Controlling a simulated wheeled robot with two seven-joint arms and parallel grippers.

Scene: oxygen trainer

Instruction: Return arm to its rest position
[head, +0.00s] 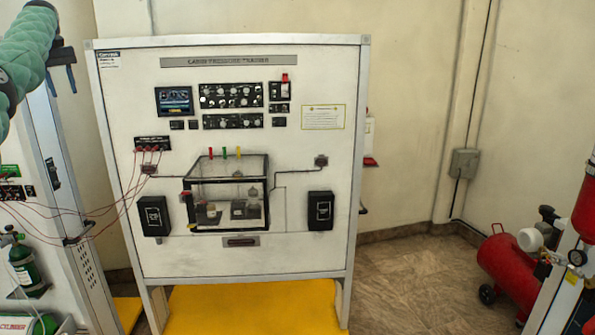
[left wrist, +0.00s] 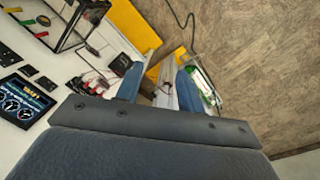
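My left arm, in a ribbed green sleeve, comes in at the upper left of the head view. Its dark gripper (head: 62,82) points down there, with its two fingers apart and nothing between them. In the left wrist view the two blue-grey fingers (left wrist: 158,90) are also spread and empty. The gripper is in front of the gap between the white trainer panel (head: 115,110) and the unit at the left, apart from both as far as I can tell. My right gripper is not in view.
The trainer panel carries a screen (head: 174,101), knobs and a clear box (head: 232,170). Red cables (head: 100,212) run left to another unit with a green cylinder (head: 22,262). A yellow base (head: 255,305) lies below. A red tank (head: 507,262) stands right; floor between is free.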

